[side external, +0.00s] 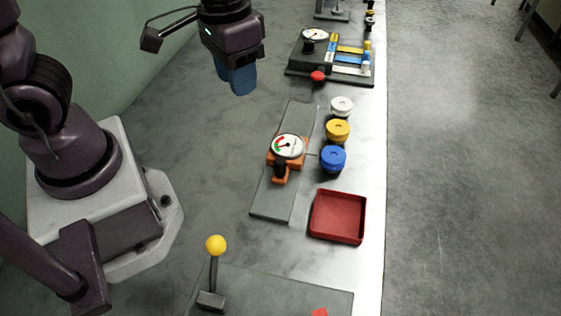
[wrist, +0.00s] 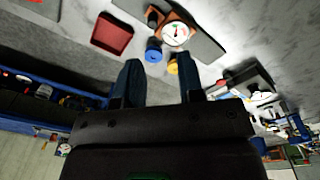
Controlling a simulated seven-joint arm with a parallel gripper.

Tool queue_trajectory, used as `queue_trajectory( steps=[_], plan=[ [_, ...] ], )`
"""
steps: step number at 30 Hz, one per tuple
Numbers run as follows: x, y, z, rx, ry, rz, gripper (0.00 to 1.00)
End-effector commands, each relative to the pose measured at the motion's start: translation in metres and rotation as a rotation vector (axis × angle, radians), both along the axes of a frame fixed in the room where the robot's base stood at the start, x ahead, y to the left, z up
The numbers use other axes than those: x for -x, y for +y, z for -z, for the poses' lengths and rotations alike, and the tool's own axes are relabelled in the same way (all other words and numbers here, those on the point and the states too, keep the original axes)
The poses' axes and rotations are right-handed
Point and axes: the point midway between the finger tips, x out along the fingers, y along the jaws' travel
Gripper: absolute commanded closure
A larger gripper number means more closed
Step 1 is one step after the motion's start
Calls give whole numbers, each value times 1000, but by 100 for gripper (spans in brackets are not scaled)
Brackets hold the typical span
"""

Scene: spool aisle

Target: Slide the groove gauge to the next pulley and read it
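The groove gauge (side external: 284,160) is an orange carriage with a round white dial and a dark knob, sitting on a flat grey rail. The dial has green and red marks; its reading is too small to tell. A thin rod reaches right from it, towards the blue pulley (side external: 333,157). The yellow pulley (side external: 338,130) and white pulley (side external: 342,105) stand in line beyond. My gripper (side external: 238,82) is above the bench, up and left of the gauge, apart from it. In the wrist view my gripper (wrist: 158,62) has its fingers apart and empty; the gauge (wrist: 176,34) shows beyond.
A red tray (side external: 338,217) sits beside the near end of the rail. A yellow-knobbed lever (side external: 215,262) stands upright in the foreground. A dark fixture with a dial and coloured strips (side external: 340,62) is farther back. The bench edge runs along the right.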

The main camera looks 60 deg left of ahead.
Motion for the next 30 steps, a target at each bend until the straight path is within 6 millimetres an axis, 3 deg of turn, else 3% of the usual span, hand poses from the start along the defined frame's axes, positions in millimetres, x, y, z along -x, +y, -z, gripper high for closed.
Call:
queue_trajectory(
  steps=[3, 9, 13, 20, 30],
  plan=[
    [-16, -13, 39, -17, 84, -87, 65],
    [-41, -25, 85, -36, 120, -290, 65],
    [-59, -28, 84, -12, 63, -434, 65],
    [-59, -28, 97, -7, 58, -493, 65],
    [-58, -28, 164, -9, 62, -491, 65]
  ],
)
